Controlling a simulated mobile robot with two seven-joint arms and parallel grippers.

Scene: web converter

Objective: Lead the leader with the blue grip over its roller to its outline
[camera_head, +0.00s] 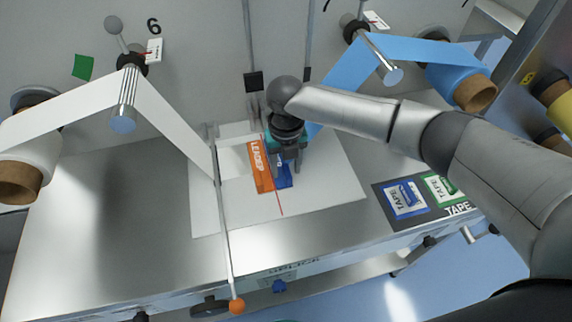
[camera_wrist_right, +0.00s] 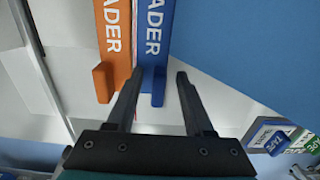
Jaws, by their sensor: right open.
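The blue leader (camera_head: 283,178) lies beside the orange leader (camera_head: 261,170) on the white plate (camera_head: 330,190). In the right wrist view, the blue grip (camera_wrist_right: 152,88) shows between the fingertips of my right gripper (camera_wrist_right: 157,78). The fingers are open, and I cannot tell whether either touches the grip. My right gripper (camera_head: 285,158) reaches down over the blue leader and hides part of it in the head view. A blue web (camera_head: 345,75) runs from its roll over the right roller (camera_head: 392,75) down towards the blue leader. My left gripper is not in view.
A white web (camera_head: 170,125) passes over the left roller (camera_head: 125,110) and comes down left of the leaders. A thin bar with an orange knob (camera_head: 237,306) crosses the plate's left part. Blue and green tape pads (camera_head: 405,198) lie on the right.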

